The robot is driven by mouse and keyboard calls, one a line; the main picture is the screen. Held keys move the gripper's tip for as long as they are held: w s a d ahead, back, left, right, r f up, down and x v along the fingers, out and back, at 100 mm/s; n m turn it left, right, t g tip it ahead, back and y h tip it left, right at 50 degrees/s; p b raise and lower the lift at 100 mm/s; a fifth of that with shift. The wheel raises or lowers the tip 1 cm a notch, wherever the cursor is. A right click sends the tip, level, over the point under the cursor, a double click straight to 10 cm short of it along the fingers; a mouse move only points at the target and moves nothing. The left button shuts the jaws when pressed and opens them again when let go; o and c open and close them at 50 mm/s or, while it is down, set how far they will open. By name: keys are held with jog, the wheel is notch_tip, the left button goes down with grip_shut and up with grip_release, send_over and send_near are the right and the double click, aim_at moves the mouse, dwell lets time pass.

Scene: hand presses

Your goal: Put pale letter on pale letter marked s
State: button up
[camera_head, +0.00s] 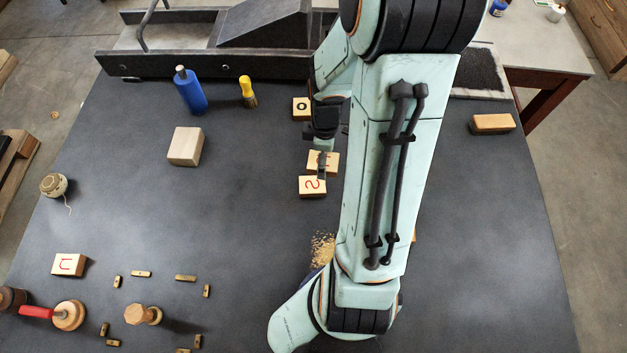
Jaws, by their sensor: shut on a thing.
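A pale wooden letter block (331,167) with a red mark, partly covered by my gripper's fingers, is in the middle of the table. My gripper (321,163) is shut on this block from above. The pale letter block marked s (312,187) lies just below it in the picture, its red letter facing up. The two blocks look very close together. From this angle I cannot tell whether they touch or how high the held block is.
A block with a dark o (301,104) lies behind my gripper. A plain pale block (185,147), a blue bottle (190,94) and a u block (68,265) are to the left. Small brass pieces (186,278) lie lower left. The left-centre table (220,225) is clear.

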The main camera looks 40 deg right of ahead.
aim_at(312, 184)
jog(key=shift+w+a+f+n, duration=0.25)
jog(key=shift+w+a, duration=0.05)
jog(key=shift+a, duration=0.15)
jog(key=shift+w+a+f+n, duration=0.2)
jog(key=shift+w+a+n, duration=0.1)
jog(key=shift+a, duration=0.1)
notch_tip(312, 184, down, 7)
jog(key=shift+r, duration=0.1)
jog(key=o, duration=1.1)
